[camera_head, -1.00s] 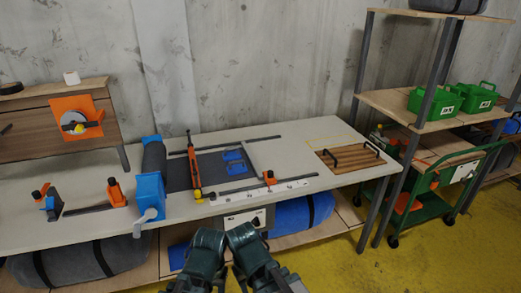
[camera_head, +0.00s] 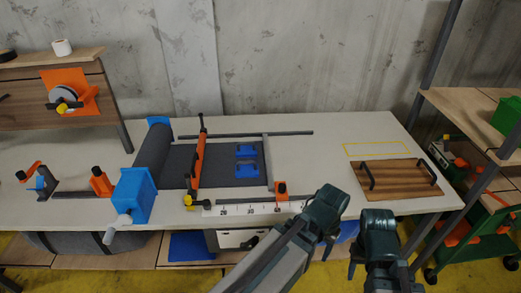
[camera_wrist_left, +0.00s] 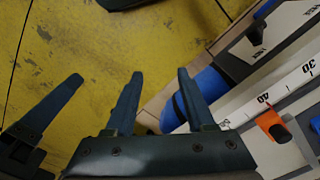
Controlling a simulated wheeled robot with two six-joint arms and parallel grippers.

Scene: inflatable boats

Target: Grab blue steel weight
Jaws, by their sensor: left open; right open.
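Two blue steel weights, one behind the other (camera_head: 246,151) (camera_head: 247,170), lie on the dark grey sheet (camera_head: 215,172) on the workbench. My left gripper (camera_head: 326,222) is in front of the bench's front edge, to the right of and nearer than the weights. In the left wrist view its two fingers (camera_wrist_left: 160,92) are apart with nothing between them, over the yellow floor and bench edge. My right gripper (camera_head: 378,238) is to the right of the left one, open, also in front of the bench. Neither touches a weight.
A ruler strip (camera_head: 255,208) with an orange slider (camera_head: 281,190) runs along the bench front. An orange cutting bar (camera_head: 198,155) and blue roller housing (camera_head: 134,195) stand left of the weights. A wooden board with black handles (camera_head: 400,178) lies on the right.

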